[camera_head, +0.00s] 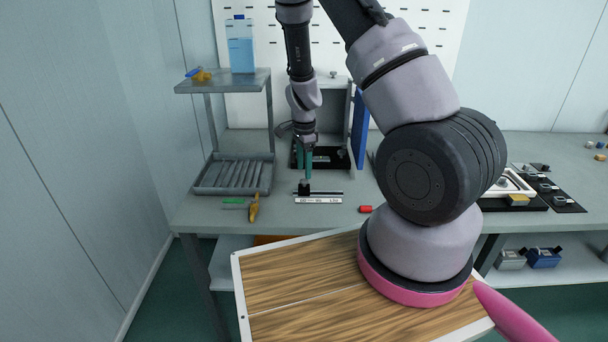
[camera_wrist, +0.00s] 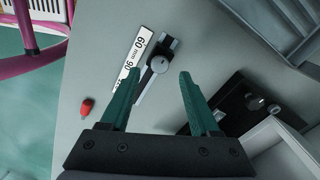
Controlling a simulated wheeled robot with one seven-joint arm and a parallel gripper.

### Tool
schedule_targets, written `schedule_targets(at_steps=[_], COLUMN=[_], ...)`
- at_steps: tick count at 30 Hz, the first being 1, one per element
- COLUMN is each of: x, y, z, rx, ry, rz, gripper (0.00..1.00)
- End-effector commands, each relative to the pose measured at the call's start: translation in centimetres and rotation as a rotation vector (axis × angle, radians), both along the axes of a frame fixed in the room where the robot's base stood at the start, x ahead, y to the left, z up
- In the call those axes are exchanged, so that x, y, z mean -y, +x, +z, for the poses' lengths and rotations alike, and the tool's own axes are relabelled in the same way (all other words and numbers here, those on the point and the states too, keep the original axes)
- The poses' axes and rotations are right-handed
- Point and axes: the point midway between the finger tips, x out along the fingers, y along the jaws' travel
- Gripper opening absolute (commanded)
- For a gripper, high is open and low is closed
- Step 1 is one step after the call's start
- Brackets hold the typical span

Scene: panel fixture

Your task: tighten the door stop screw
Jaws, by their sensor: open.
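The likely door stop is a short dark rail (camera_head: 328,193) on the bench, with a dark block and a round knob-like screw (camera_wrist: 159,64) on it. The rail (camera_wrist: 152,86) also shows in the wrist view, beside a white scale strip (camera_wrist: 133,60) marked in mm. My gripper (camera_head: 305,174) points down above the block, its green fingers apart and empty. In the wrist view the screw appears just beyond the fingertips of my gripper (camera_wrist: 158,78), between their lines. The fingers do not appear to touch it. The screw's tightness cannot be told.
A red piece (camera_head: 365,209) lies right of the strip. A black fixture (camera_head: 338,163) with a knob stands behind. A grey ribbed tray (camera_head: 230,187) and green and yellow tools (camera_head: 253,207) are at left. Bare bench surrounds the rail's front.

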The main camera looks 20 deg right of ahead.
Motion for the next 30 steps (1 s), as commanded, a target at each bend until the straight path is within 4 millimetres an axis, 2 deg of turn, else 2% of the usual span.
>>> schedule_targets(at_steps=[1,6,11,16,27,30], x=[-0.1,-0.1,-0.1,0.0,0.0,-0.1], y=[0.1,0.1,0.1,0.0,0.0,0.0], z=[1.3,4.6,6.6,7.3,7.3,8.1], rx=[0.005,0.004,0.003,0.001,0.001,0.01], ry=[0.001,0.0,0.0,0.0,0.0,0.012], rz=[0.002,0.002,0.002,0.001,0.001,0.011], gripper=[0.62,0.62,0.62,0.62,0.62,0.62])
